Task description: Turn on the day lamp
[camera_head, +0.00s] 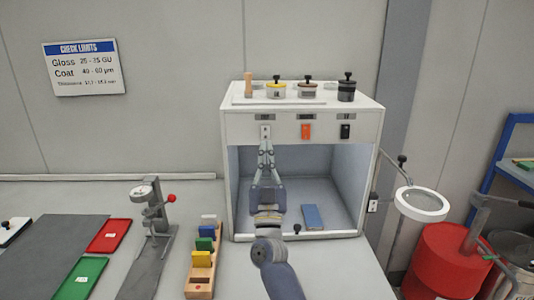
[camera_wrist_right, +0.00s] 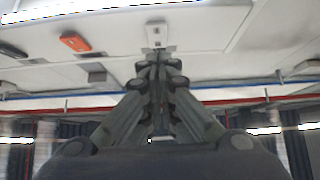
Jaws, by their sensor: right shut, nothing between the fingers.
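A white light booth (camera_head: 369,125) stands on the bench, with a row of three switches on its front panel: a white one (camera_head: 265,131) at left, an orange one (camera_head: 305,131) in the middle and a black one (camera_head: 345,131) at right. Small labels above them are too small to read surely. My right gripper (camera_head: 265,144) is shut and empty, its tips just below the white switch; I cannot tell if they touch. The right wrist view shows the tips (camera_wrist_right: 157,56) at the white switch (camera_wrist_right: 157,33). My left gripper is out of view.
A blue panel (camera_head: 312,216) lies inside the booth. Several jars, such as a black one (camera_head: 346,90), stand on its top. A ring magnifier (camera_head: 421,204) is at right. A wooden rack (camera_head: 201,275) and a gauge stand (camera_head: 155,230) are at left.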

